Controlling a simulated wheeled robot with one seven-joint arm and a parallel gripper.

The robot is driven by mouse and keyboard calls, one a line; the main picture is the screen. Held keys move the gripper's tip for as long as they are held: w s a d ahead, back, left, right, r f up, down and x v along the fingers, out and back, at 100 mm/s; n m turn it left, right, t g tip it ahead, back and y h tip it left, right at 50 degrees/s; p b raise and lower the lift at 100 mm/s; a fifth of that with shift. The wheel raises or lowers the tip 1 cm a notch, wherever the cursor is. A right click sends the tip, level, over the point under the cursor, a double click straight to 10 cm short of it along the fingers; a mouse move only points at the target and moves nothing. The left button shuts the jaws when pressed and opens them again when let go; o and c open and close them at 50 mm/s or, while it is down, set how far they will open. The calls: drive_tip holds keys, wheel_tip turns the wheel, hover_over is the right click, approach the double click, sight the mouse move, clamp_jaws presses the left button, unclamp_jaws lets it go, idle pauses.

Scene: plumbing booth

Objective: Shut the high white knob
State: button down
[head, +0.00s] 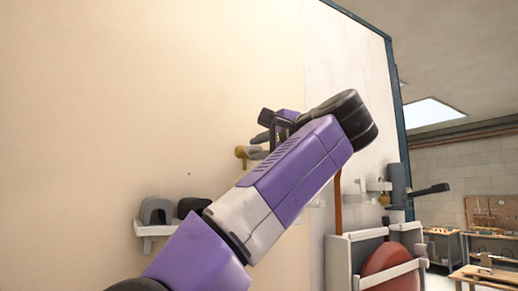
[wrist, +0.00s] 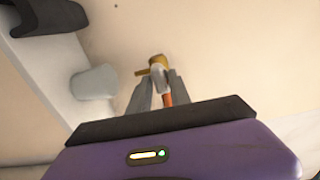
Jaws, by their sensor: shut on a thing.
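The white knob (wrist: 158,74) shows in the wrist view between the two grey fingers of my gripper (wrist: 159,82), which is shut on it. A brass valve body (wrist: 157,61) sticks out just beyond the knob, against the cream wall. An orange-brown pipe (wrist: 167,99) shows between the fingers, nearer the wrist. In the head view, the brass part (head: 240,152) shows at the left of my gripper (head: 262,138), high on the wall. My arm and wrist hide most of the knob there, so how far it is turned cannot be told.
A small white shelf (head: 155,229) with a grey rounded thing (head: 156,209) and a dark one sits lower left on the wall. At right are a red round tank (head: 388,271) in a pale frame and a dark grey fitting (head: 398,184). The upper left wall is bare.

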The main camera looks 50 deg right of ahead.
drive_tip(key=shift+f, duration=0.1)
idle(0.3)
drive_tip(key=c, duration=1.4)
unclamp_jaws()
drive_tip(key=shift+s, duration=0.15)
drive_tip(key=b+v, duration=0.2)
drive_tip(key=v, duration=0.5)
drive_tip(key=shift+s+a+b, duration=0.1)
drive_tip(key=shift+s+b, duration=0.2)
drive_tip(key=shift+b, duration=0.1)
